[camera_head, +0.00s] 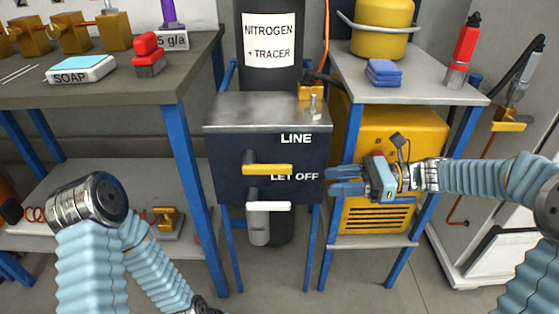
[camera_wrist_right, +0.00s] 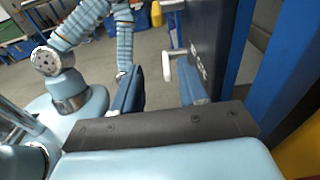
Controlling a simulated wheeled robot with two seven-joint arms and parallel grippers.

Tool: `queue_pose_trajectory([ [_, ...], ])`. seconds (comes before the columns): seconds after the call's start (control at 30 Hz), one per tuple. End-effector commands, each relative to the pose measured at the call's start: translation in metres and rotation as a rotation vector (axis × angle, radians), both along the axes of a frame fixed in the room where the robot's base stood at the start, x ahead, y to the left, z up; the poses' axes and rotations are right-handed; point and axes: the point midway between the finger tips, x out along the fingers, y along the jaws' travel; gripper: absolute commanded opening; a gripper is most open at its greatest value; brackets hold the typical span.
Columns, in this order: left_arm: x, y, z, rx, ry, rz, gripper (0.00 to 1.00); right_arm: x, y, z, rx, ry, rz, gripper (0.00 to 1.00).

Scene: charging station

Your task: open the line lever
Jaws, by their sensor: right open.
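The line lever (camera_head: 267,169) is a yellow handle on the dark front panel (camera_head: 228,180). It lies level, pointing right from its pivot, below the word LINE. A white lever (camera_head: 268,206) sits under it, below the words LET OFF. My right gripper (camera_head: 331,180) is open and empty, just right of the panel, its blue fingers pointing left and apart from both levers. My left gripper is out of view.
A black NITROGEN + TRACER cylinder (camera_head: 268,45) stands behind the panel box. A workbench (camera_head: 130,88) with soap and a red clamp is at left. A grey shelf (camera_head: 425,88) with a yellow machine (camera_head: 400,130) and blue posts is close behind my right gripper.

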Motion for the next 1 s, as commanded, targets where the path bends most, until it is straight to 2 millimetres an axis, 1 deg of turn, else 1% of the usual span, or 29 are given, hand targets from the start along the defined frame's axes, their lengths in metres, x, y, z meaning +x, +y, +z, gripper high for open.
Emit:
queue_pose_trajectory([
  [0.03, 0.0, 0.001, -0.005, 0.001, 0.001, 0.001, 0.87, -0.001, -0.004, 0.013, 0.04, -0.003, 0.003, 0.43],
  [0.1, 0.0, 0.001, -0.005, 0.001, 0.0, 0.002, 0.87, -0.002, -0.006, 0.027, 0.075, -0.003, 0.011, 0.43],
  [0.17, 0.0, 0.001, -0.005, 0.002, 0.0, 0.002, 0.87, -0.003, -0.002, 0.032, 0.088, -0.001, 0.016, 0.43],
  [0.27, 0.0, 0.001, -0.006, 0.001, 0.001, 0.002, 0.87, -0.004, 0.011, 0.032, 0.088, -0.001, 0.019, 0.43],
  [0.37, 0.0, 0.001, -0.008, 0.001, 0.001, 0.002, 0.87, -0.004, 0.032, 0.031, 0.087, 0.0, 0.021, 0.43],
  [0.6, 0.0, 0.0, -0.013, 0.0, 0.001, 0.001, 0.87, -0.004, 0.089, 0.03, 0.085, 0.0, 0.021, 0.43],
  [0.7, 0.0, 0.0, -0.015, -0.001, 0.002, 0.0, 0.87, -0.004, 0.107, 0.03, 0.085, 0.001, 0.02, 0.43],
  [0.83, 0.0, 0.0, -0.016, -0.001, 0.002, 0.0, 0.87, -0.004, 0.123, 0.031, 0.086, 0.0, 0.019, 0.43],
  [1.0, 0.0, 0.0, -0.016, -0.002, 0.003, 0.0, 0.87, -0.003, 0.131, 0.03, 0.084, 0.001, 0.017, 0.43],
])
